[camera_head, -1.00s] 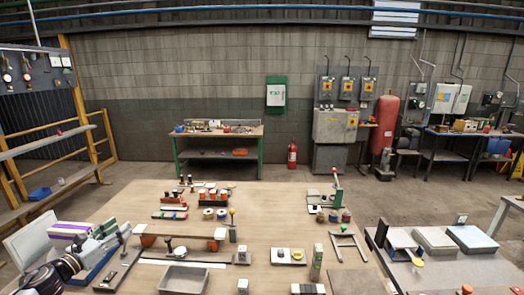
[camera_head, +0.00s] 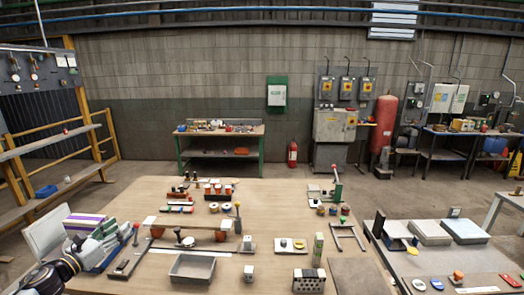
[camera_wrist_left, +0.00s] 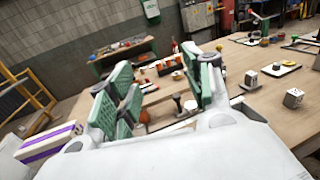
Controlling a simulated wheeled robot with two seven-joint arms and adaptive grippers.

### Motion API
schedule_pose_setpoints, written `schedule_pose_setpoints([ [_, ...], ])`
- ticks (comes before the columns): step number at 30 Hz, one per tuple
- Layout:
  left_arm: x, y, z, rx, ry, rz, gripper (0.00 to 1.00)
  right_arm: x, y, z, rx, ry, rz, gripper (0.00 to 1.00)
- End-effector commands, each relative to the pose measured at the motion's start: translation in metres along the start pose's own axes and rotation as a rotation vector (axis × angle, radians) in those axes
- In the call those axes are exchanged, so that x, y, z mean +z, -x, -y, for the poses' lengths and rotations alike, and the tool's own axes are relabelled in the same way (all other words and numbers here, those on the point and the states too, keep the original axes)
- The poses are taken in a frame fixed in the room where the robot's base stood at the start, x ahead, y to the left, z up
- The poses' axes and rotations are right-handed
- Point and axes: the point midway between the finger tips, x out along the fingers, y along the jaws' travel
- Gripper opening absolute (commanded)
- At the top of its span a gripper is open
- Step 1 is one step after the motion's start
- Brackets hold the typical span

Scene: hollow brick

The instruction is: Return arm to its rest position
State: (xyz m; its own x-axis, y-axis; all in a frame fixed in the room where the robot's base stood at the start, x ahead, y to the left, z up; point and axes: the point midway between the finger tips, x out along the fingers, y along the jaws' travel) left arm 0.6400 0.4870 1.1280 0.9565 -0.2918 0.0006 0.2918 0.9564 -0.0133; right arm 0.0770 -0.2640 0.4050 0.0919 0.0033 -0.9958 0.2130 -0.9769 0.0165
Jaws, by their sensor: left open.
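My left gripper (camera_head: 88,247) is low at the left of the head view, beside the left front part of the wooden table (camera_head: 270,225), partly hard to tell from the boxes behind it. In the left wrist view its green-padded fingers (camera_wrist_left: 160,90) stand apart with nothing seen between them. Its white body fills the lower middle of that view. My right gripper is in neither view. A grey block with holes (camera_head: 308,280) stands near the table's front edge.
A purple and white box (camera_head: 84,220) is close by my left gripper; it shows in the wrist view (camera_wrist_left: 48,145). A grey tray (camera_head: 192,268) and a small pale cube (camera_head: 248,272) lie farther right. Several fixtures stand mid-table. A side table (camera_head: 440,262) is at right.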

Motion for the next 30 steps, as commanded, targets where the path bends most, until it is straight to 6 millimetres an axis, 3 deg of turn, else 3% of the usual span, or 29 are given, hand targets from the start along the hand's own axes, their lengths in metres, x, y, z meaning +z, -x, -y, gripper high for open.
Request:
schedule_pose_setpoints([
  [17,0.0,0.0,-0.003,0.013,0.191,0.001,0.51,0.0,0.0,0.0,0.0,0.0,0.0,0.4],
  [26,0.0,0.001,-0.014,0.063,0.464,0.014,0.51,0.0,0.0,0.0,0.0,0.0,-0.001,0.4],
  [30,-0.004,0.003,-0.028,0.107,0.637,0.028,0.51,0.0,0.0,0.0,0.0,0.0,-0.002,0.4],
])
